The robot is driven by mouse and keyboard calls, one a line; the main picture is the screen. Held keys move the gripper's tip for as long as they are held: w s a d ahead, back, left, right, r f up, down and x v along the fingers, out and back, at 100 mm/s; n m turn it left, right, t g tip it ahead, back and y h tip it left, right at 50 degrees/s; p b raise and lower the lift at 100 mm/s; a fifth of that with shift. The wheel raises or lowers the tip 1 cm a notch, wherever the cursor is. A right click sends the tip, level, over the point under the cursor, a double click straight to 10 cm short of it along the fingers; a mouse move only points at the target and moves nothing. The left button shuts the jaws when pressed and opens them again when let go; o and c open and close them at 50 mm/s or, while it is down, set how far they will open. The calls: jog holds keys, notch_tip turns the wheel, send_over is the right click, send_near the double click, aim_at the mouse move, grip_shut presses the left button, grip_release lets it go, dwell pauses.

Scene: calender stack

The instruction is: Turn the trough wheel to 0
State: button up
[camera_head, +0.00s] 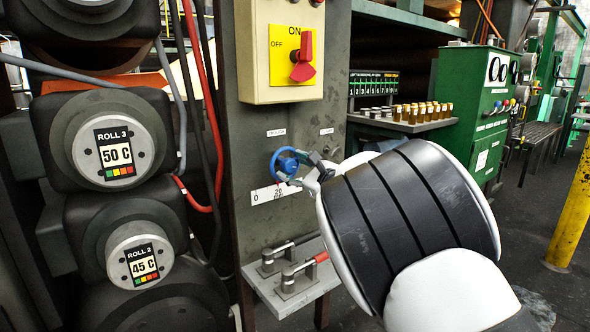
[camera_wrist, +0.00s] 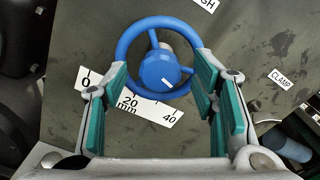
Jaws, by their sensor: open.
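The trough wheel (camera_wrist: 160,67) is a blue handwheel with a round hub, on a grey panel. In the head view the wheel (camera_head: 285,163) is partly covered by my gripper (camera_head: 300,168). Below it is a white scale plate (camera_wrist: 130,106) marked 0, 20 and 40 mm. A small white mark shows on the hub, toward the lower right. In the wrist view my open gripper (camera_wrist: 161,80) has its teal-padded fingers to the left and right of the wheel's lower part. The right finger overlaps the rim in the picture; I cannot tell whether it touches.
Above is a beige switch box (camera_head: 283,50) with a red knob. Below, a grey shelf (camera_head: 292,285) holds toggle clamps, one with a red handle. Roll ends (camera_head: 113,150) stand at left. A CLAMP label (camera_wrist: 281,79) and a blue-grey cylinder (camera_wrist: 285,143) are right of my gripper.

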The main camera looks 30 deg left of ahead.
jog(key=c, duration=1.2)
jog(key=shift+o, duration=0.2)
